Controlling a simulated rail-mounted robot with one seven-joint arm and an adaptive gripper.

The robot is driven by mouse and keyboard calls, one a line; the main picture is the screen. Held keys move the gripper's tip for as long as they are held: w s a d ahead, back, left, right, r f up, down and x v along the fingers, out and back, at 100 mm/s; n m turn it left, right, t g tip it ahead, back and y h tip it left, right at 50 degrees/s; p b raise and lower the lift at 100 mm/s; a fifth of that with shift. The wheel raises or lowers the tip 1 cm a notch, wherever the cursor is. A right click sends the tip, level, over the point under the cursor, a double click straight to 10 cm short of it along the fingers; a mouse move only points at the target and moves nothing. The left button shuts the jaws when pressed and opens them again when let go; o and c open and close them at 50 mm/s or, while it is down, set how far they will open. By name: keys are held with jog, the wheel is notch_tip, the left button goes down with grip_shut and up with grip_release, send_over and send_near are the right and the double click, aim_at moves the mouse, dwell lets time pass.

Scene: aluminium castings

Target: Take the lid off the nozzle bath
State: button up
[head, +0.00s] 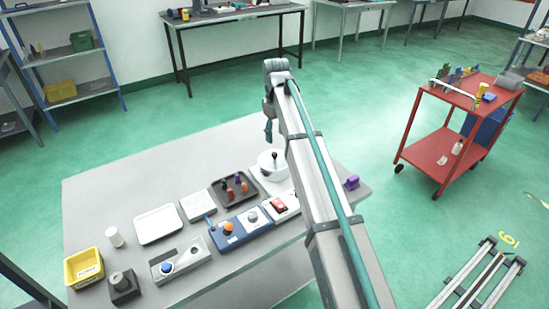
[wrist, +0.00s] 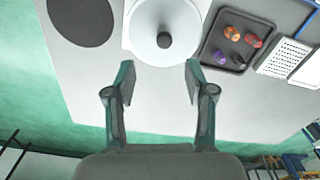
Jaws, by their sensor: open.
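The nozzle bath is a round white pot near the far right of the grey table, with its white lid (head: 270,162) on it. A dark knob (head: 274,154) stands up from the lid's middle. In the wrist view the lid (wrist: 147,22) and its knob (wrist: 164,41) show at the top centre, ahead of my fingertips. My gripper (wrist: 160,78) is open, with its two fingers apart and nothing between them. In the head view my gripper (head: 268,130) is above and behind the bath, apart from the knob. My arm hides part of the bath's right side.
A dark tray (wrist: 214,60) with several coloured parts lies right of the bath in the wrist view. A dark round disc (wrist: 82,20) lies left of it. A blue fixture (head: 238,234) and a yellow bin (head: 84,267) stand nearer on the table.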

aim_at(274, 153)
notch_tip(274, 153, down, 4)
jog(key=shift+r+p, duration=0.2)
jog(key=shift+p, duration=0.1)
jog(key=shift+s+a+f+p, duration=0.15)
jog(key=shift+f+p, duration=0.35)
jog(key=shift+f, duration=0.75)
jog(key=shift+s+a+f+p, duration=0.1)
jog(key=shift+f+p, duration=0.4)
jog(key=shift+f, duration=0.75)
grip_shut()
